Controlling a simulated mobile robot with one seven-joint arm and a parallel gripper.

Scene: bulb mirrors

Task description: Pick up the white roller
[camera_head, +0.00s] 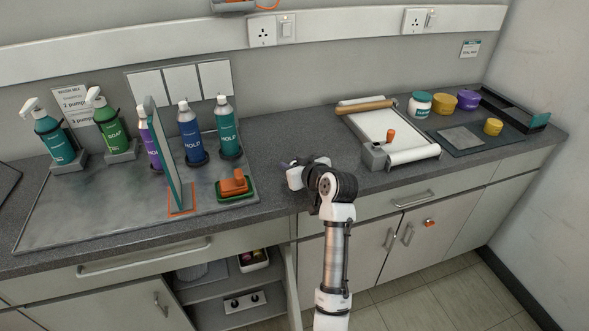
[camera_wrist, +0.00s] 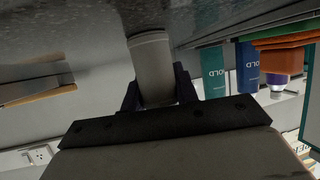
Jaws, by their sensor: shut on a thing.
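My gripper (camera_head: 297,174) is low over the dark counter, between the grey mat and the white tray. In the wrist view, which is upside down, its dark fingers (camera_wrist: 160,92) are shut on a pale grey-white cylinder (camera_wrist: 151,62). The cylinder's far end is close to the counter; I cannot tell whether it touches. Its shape is mostly hidden in the head view, and I cannot tell whether it is the white roller. Another white cylinder (camera_head: 413,155) lies along the tray's front edge, beside a grey block with an orange knob, apart from my gripper.
To the left, several bottles, an upright panel (camera_head: 163,157) and an orange block on a green base (camera_head: 234,184) stand on the grey mat (camera_head: 85,214). The white tray (camera_head: 383,125), jars and a dark tray (camera_head: 512,108) are right. A lower cabinet stands open.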

